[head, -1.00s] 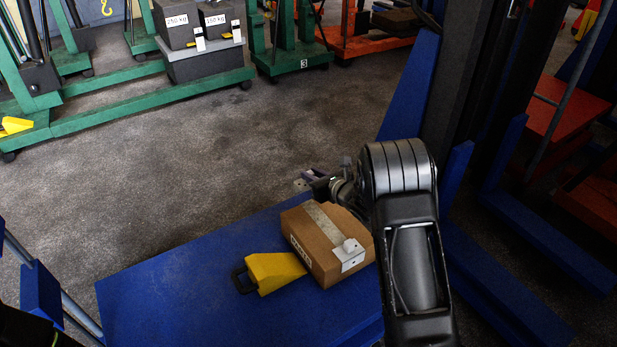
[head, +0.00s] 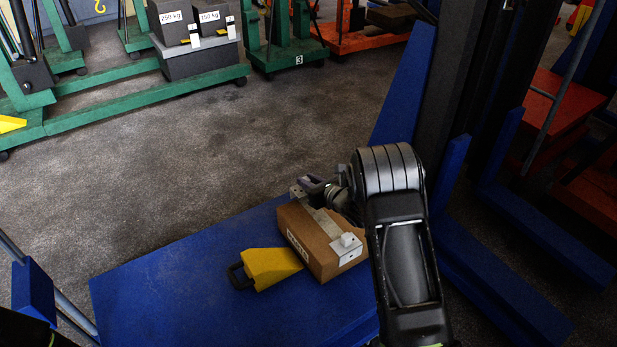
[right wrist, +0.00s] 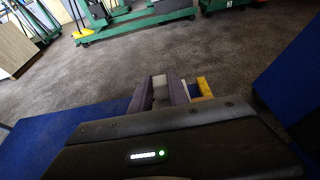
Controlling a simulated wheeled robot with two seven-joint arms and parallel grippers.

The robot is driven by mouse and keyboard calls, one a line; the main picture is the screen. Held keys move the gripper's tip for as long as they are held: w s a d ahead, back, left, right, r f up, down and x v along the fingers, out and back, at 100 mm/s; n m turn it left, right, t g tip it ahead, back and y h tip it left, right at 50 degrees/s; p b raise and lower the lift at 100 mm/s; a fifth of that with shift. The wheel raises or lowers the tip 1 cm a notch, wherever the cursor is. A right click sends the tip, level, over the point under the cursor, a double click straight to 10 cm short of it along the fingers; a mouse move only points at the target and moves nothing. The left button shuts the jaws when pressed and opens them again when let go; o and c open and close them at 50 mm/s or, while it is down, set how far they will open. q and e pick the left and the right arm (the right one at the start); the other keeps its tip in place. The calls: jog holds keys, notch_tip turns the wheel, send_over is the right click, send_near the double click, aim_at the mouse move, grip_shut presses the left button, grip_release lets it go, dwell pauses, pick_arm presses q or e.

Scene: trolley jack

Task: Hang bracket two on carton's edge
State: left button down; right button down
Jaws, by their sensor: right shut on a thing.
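A brown carton (head: 300,235) with a grey tape strip lies on a blue platform (head: 190,290) in the head view. A pale bracket (head: 348,246) with a small raised block sits at the carton's near right edge. My right gripper (head: 308,187) is above the carton's far left end. In the right wrist view its two purple-grey fingers (right wrist: 160,93) are shut on a small grey piece (right wrist: 160,84), which seems to be another bracket; its shape is mostly hidden. I cannot tell whether it touches the carton. My left gripper is not in view.
A yellow wedge-shaped thing (head: 270,267) with a black handle lies against the carton's left side. The blue mast (head: 408,90) rises at the right. Green frames with dark weights (head: 190,25) stand far back. The platform's left part is clear.

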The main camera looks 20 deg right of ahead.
notch_tip(320, 180, down, 3)
jog(key=shift+f+b, duration=0.2)
jog(key=shift+b, duration=0.7)
jog(key=shift+f+b, duration=0.65)
jog(key=shift+b, duration=0.1)
jog(key=shift+f, duration=0.15)
jog(key=c, duration=1.2)
grip_release()
jog(key=v, duration=0.8)
jog(key=shift+p, duration=0.35)
